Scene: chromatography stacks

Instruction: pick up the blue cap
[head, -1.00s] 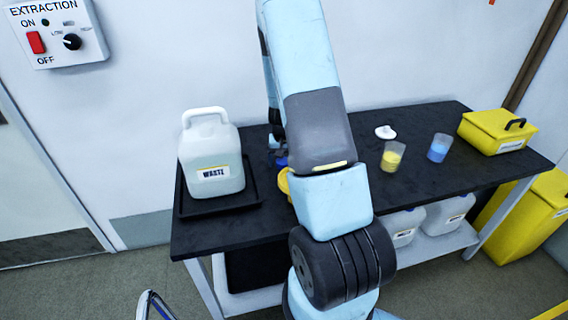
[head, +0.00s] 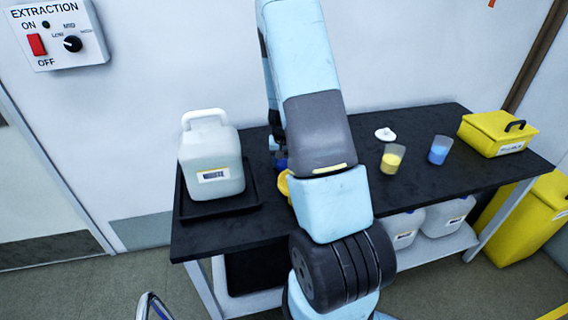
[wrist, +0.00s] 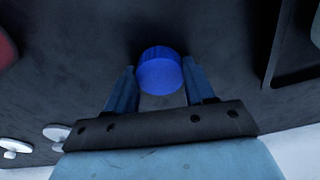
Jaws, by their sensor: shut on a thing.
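The blue cap (wrist: 160,72) is a round, ridged disc. In the wrist view it sits between the two fingers of my gripper (wrist: 160,86), over the black bench top (wrist: 60,85). My gripper is shut on the cap. Whether the cap touches the bench or is just clear of it I cannot tell. In the head view my arm hides most of the gripper. A small blue patch (head: 281,163) shows beside the arm, but I cannot tell cap from finger there.
A white waste container (head: 211,160) stands in a black tray (head: 220,208) left of my arm. A yellow item (head: 284,184) is partly hidden by the arm. Beakers of yellow (head: 392,158) and blue liquid (head: 438,150), a white lid (head: 385,133) and a yellow box (head: 497,132) are to the right.

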